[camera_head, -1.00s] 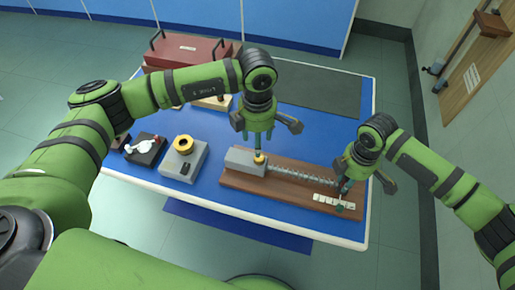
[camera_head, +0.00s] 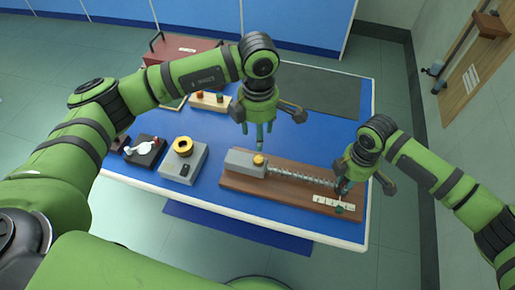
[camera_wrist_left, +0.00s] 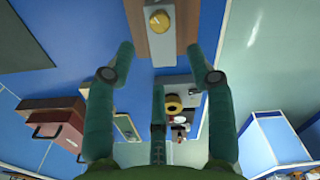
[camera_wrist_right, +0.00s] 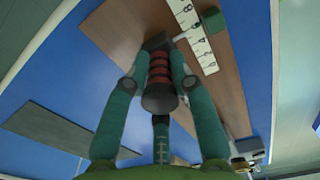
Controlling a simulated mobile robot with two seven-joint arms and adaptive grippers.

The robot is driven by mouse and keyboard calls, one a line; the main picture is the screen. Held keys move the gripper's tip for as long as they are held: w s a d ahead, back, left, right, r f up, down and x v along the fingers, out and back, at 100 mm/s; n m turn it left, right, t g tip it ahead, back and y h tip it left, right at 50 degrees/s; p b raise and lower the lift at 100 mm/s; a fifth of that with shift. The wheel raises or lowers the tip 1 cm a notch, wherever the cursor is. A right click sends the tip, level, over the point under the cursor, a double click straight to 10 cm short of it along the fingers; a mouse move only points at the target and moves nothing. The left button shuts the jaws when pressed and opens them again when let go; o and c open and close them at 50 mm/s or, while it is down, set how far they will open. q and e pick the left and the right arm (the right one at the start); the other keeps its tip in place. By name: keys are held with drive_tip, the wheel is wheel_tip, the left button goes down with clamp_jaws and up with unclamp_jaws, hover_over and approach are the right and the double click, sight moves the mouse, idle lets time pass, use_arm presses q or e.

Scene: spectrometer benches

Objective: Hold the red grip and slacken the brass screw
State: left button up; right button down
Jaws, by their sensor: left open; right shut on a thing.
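The brass screw (camera_head: 259,160) is a round yellow knob on a grey block (camera_head: 240,162) at the left end of a wooden base. My left gripper (camera_head: 258,142) is open and empty just above it. In the left wrist view, the brass screw (camera_wrist_left: 160,21) lies beyond the spread fingertips, clear of them. The red grip (camera_wrist_right: 159,72) is a ribbed handle with a dark end in the right wrist view. My right gripper (camera_wrist_right: 158,82) is shut on it, at the right end of the base. The head view hides the red grip behind that gripper.
A metal spring-like rod (camera_head: 300,177) runs along the wooden base (camera_head: 240,186). A white number scale (camera_head: 326,200) lies at its right end. A grey box with a yellow ring (camera_head: 184,160), a black box (camera_head: 146,152) and a red case (camera_head: 185,50) share the blue table.

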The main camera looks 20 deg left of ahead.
sight(258, 159)
use_arm(q)
wheel_tip(258, 159, down, 11)
drive_tip(key=shift+f, duration=0.15)
idle(0.4)
